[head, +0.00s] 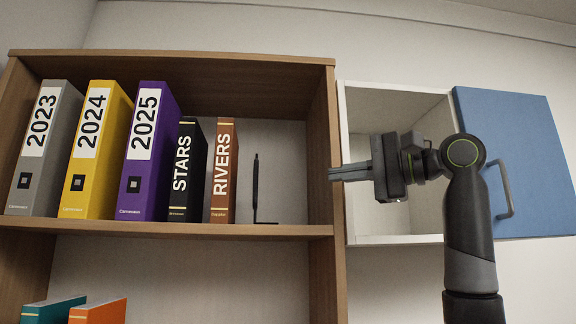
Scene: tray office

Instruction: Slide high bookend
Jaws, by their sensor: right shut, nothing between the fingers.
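The black bookend (255,190) stands upright on the upper shelf of the wooden bookcase, seen nearly edge-on. Its thin foot lies on the shelf board and points right. A narrow gap separates it from the brown RIVERS book (223,172) on its left. My right gripper (332,174) is shut and empty. It points left at the bookcase's right side panel, to the right of the bookend and apart from it. Whether it touches the panel I cannot tell. My left gripper is not in view.
Binders 2023 (45,150), 2024 (95,150), 2025 (148,150) and the STARS book (187,170) stand left of RIVERS. The shelf board (300,231) is clear right of the bookend. A white cabinet (395,240) with an open blue door (530,150) is beside my right arm.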

